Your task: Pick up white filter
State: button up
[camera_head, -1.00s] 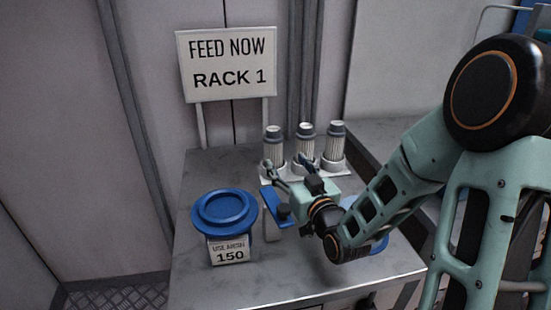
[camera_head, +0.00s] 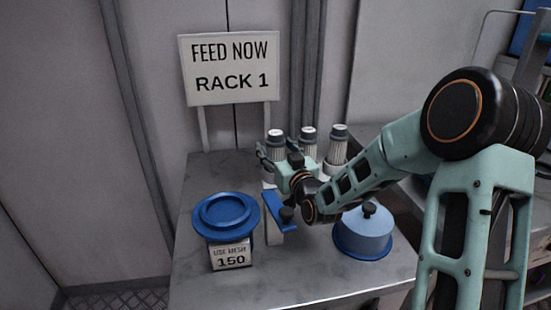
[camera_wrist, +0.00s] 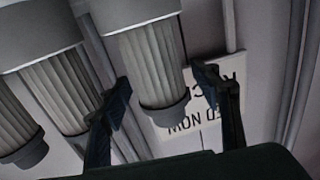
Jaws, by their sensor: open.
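Three white pleated filters with grey caps stand upright in a row at the back of the table: a left one (camera_head: 277,147), a middle one (camera_head: 309,138) and a right one (camera_head: 338,149). My gripper (camera_head: 276,158) is at the left filter, partly hiding its lower part. In the wrist view, which is upside down, my gripper (camera_wrist: 167,84) is open, with one finger on each side of a filter (camera_wrist: 150,60). Gaps appear between the fingers and that filter; contact is not clear. A neighbouring filter (camera_wrist: 60,95) stands close beside one finger.
A blue-lidded container (camera_head: 225,212) labelled "USE MESH 150" (camera_head: 231,256) sits at the table's left. A blue-grey domed lid (camera_head: 366,235) is at right. A sign (camera_head: 229,70) reads "FEED NOW RACK 1". The table's front is clear.

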jog(key=shift+w, duration=0.1)
jog(key=c, duration=1.3)
